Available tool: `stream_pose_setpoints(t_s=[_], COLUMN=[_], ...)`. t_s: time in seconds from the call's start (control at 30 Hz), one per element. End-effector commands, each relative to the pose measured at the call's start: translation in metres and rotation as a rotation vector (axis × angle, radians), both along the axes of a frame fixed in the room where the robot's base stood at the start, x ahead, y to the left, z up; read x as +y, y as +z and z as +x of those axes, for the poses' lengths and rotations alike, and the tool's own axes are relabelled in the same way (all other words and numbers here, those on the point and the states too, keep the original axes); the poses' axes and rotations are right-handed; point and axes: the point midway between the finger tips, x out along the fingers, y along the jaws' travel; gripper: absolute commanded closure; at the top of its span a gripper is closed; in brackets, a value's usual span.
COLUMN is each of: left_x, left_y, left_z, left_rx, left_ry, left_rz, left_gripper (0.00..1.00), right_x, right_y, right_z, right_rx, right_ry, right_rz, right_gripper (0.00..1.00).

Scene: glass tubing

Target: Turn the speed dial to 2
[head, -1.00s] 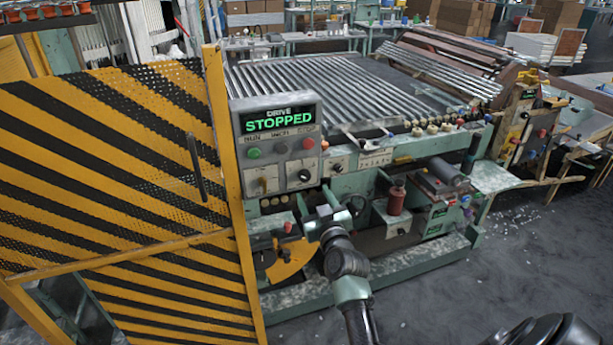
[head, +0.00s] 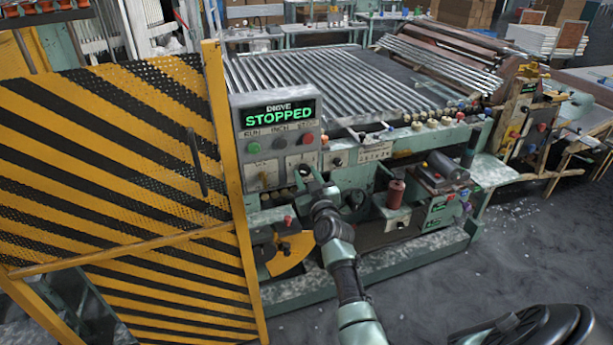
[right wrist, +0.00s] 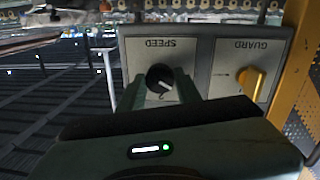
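The speed dial (right wrist: 160,78) is a round black knob with a light pointer line on a grey plate labelled SPEED (right wrist: 140,50), upside down in the right wrist view. My right gripper (right wrist: 160,86) has its two fingers on either side of the dial, with a gap showing beside it; I cannot make out contact. In the head view my right gripper (head: 308,178) is in front of the control box and hides the dial. My left gripper is not in view.
A yellow GUARD switch (right wrist: 252,80) sits beside the speed plate. Above, the display (head: 278,116) reads DRIVE STOPPED, with a green button (head: 253,148) and a red button (head: 307,139). A striped yellow-black guard gate (head: 110,170) stands close on the left.

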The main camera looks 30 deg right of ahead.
Motion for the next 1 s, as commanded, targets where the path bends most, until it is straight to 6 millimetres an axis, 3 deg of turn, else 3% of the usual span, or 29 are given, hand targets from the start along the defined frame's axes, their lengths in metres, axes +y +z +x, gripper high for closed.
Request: stream_pose_setpoints(t_s=[0.03, 0.1, 0.57, 1.0], left_x=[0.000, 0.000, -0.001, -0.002], left_y=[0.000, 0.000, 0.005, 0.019], left_z=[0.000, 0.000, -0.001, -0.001], left_rx=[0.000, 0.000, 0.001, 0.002], left_ry=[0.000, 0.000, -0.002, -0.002], left_rz=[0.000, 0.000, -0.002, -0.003], left_gripper=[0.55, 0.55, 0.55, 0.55], right_x=[0.000, 0.000, 0.000, 0.000], right_y=[0.000, 0.000, 0.001, 0.002], right_z=[0.000, 0.000, 0.000, 0.000], right_rx=[0.000, 0.000, -0.022, -0.111], right_ry=[0.000, 0.000, 0.001, 0.000], right_rz=[0.000, 0.000, 0.098, 0.466], right_gripper=[0.84, 1.00, 1.00, 1.00])
